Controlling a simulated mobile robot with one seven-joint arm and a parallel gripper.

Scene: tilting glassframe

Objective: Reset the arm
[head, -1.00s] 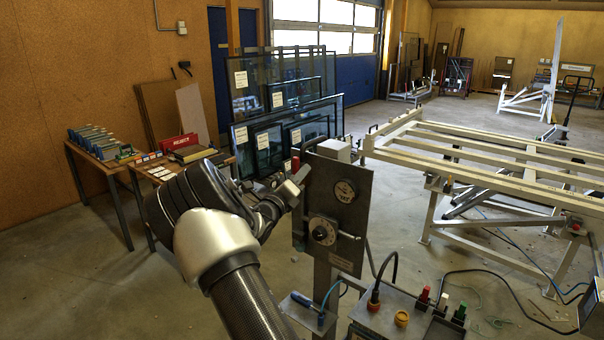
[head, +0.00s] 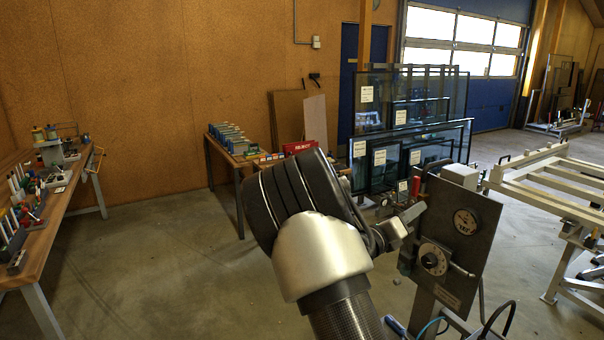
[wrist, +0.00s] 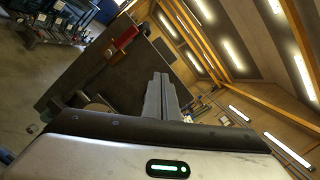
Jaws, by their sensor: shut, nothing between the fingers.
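My arm reaches up from the bottom centre of the head view, and its large dark joint hides part of what lies behind. My gripper (head: 412,214) is at the left edge of the grey control panel (head: 482,222). I cannot tell whether it touches the panel. In the wrist view the two grey fingers (wrist: 165,95) lie together with nothing between them. The panel carries a round gauge, a dial (head: 433,259) and a red handle (head: 416,186). The wrist view shows the dark panel (wrist: 110,75) tilted behind the fingers.
A wooden workbench (head: 62,205) with tools stands at the left. A smaller table with boxes (head: 228,140) stands by the back wall. Framed glass panes (head: 385,165) lean behind the panel. A pale frame table (head: 560,195) is at the right. The floor (head: 150,265) between bench and arm is clear.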

